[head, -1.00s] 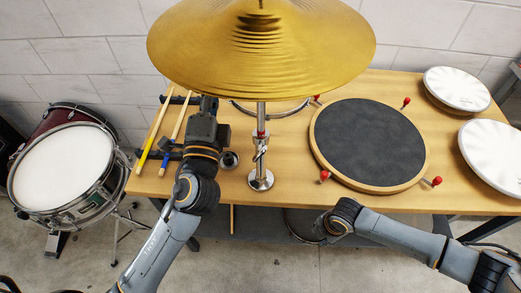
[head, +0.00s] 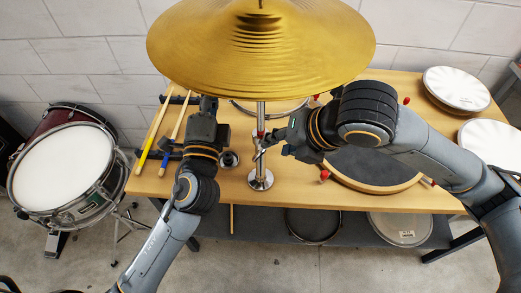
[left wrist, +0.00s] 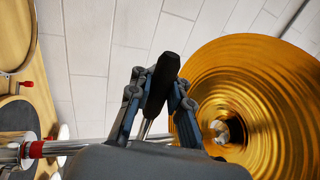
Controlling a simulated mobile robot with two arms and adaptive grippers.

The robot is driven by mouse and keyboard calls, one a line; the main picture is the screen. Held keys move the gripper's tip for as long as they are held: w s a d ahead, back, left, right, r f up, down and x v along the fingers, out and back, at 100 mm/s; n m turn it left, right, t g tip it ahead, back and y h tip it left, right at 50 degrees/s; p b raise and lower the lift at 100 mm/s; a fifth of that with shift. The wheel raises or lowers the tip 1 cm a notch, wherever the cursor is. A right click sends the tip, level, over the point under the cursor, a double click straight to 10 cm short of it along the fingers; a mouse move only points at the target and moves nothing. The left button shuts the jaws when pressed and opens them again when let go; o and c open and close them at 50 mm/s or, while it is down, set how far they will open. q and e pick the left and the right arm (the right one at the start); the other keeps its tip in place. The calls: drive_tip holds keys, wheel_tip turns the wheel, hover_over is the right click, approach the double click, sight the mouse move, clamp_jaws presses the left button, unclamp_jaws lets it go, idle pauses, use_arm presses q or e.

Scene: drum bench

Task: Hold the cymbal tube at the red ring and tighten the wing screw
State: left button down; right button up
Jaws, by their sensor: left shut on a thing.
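The cymbal tube (head: 261,112) stands upright below the gold cymbal (head: 260,45), with a red ring (head: 261,133) and a silver wing screw (head: 259,153) below it. In the left wrist view the tube lies sideways with its red ring (left wrist: 36,149) at left. My left gripper (head: 208,103) is left of the tube, apart from it. In the left wrist view it is shut on a dark tapered piece (left wrist: 161,82) that I cannot identify. My right gripper (head: 277,142) points left, close beside the tube at ring and screw height. Its finger gap and any contact are unclear.
A practice pad (head: 375,168) lies right of the tube, partly behind my right arm. White drumheads (head: 456,88) are at the right. Drumsticks (head: 156,129) lie at the left of the bench (head: 228,186). A snare drum (head: 62,168) stands left of it.

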sight(260, 152)
drive_tip(key=x, duration=1)
drive_tip(key=shift+r, duration=0.1)
clamp_jaws()
